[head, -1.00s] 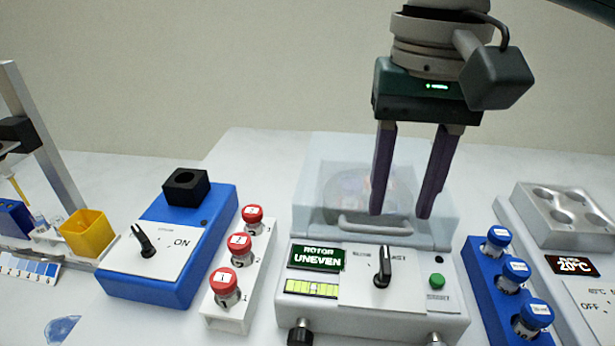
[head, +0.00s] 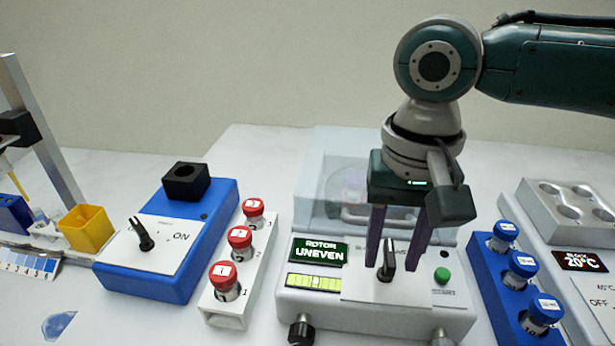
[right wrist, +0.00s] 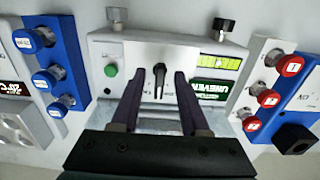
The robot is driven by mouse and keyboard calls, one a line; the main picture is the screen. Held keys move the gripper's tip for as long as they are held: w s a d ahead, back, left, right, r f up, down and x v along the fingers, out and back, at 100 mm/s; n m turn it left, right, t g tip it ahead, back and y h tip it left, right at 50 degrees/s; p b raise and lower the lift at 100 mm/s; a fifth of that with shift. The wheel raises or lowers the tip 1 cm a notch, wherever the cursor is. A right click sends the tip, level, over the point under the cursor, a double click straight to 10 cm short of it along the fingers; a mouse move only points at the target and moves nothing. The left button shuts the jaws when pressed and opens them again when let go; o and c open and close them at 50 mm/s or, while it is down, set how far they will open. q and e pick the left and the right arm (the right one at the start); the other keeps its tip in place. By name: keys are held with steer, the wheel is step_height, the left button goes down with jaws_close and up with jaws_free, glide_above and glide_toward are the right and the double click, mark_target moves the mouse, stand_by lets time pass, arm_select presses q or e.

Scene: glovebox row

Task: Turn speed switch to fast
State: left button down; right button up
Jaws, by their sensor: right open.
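The speed switch (head: 387,262) is a black upright lever knob on the white front panel of the centrifuge (head: 455,308). Its printed labels are partly hidden by my gripper. The display (head: 318,253) reads "ROTOR UNEVEN". My right gripper (head: 396,266) is open, pointing down, with its fingers just behind and to either side of the switch. In the right wrist view the switch (right wrist: 160,82) shows between the two open fingers (right wrist: 168,72); contact cannot be made out. My left gripper is out of view.
A green button (head: 442,275) sits right of the switch. The clear lid (head: 325,185) is behind. A white rack of red-capped vials (head: 240,238) stands left, a blue rack of blue-capped vials (head: 480,265) right. A blue unit (head: 205,215) with its own switch is farther left.

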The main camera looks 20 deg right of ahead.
steer(key=shift+c, duration=0.2)
jaws_close()
stand_by(0.3)
steer(key=shift+r+p, duration=0.2)
steer(key=shift+p, duration=0.4)
steer(key=m+p, duration=0.3)
steer(key=p, duration=0.2)
steer(key=shift+a+r, duration=0.1)
steer(key=shift+a, duration=0.05)
steer(key=shift+w+f+m+p, duration=0.1)
steer(key=shift+f+m+p, duration=0.1)
steer(key=shift+m+p, duration=1.25)
steer(key=shift+f, duration=0.1)
